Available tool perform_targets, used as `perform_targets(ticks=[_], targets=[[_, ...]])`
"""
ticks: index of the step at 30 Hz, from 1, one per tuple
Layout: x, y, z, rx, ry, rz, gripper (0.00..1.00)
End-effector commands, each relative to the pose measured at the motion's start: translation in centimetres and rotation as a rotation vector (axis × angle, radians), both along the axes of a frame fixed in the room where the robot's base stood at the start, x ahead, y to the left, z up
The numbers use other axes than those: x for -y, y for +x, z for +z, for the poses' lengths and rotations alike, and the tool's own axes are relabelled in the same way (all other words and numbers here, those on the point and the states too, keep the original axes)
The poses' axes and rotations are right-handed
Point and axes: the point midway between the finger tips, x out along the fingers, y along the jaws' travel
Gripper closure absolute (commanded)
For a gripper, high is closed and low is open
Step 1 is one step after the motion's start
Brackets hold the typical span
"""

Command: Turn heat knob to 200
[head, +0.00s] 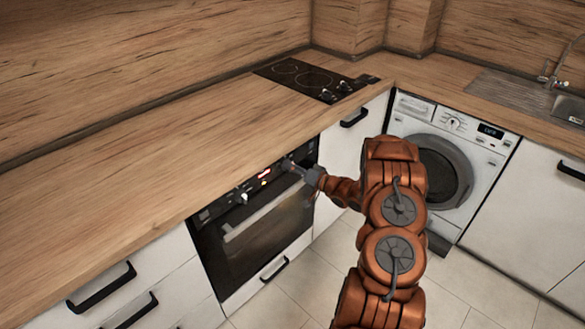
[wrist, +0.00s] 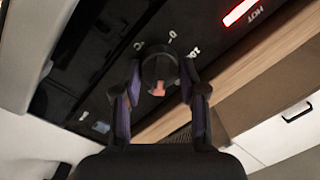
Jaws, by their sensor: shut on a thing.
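The oven (head: 268,220) is built in under the worktop, with a black control panel along its top. My gripper (head: 297,168) reaches the right end of that panel. In the wrist view my gripper (wrist: 160,76) has one finger on each side of a round dark knob (wrist: 159,70) and is shut on it. The knob has a pinkish mark at its lower edge in that view. Pale printed markings (wrist: 172,38) sit around the knob, too blurred to read surely. In the head view my gripper largely hides this knob.
A red lit display (head: 265,173) is on the panel, and its word HOT shows in the wrist view (wrist: 240,12). Another knob (head: 243,197) is further left. A hob (head: 300,78) lies on the worktop. A washing machine (head: 432,165) stands right of my arm.

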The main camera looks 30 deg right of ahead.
Motion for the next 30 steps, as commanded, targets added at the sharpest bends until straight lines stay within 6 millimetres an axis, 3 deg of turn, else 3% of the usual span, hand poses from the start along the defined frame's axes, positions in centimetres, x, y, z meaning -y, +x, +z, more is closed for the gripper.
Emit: perform_targets(ticks=[8, 20, 30], targets=[[0.2, 0.0, 0.1, 0.003, -0.001, -0.003, 0.33], [0.3, -0.4, 0.1, 0.001, -0.001, -0.002, 0.33], [2.2, -5.6, 0.2, 0.000, 0.001, -0.006, 0.33]])
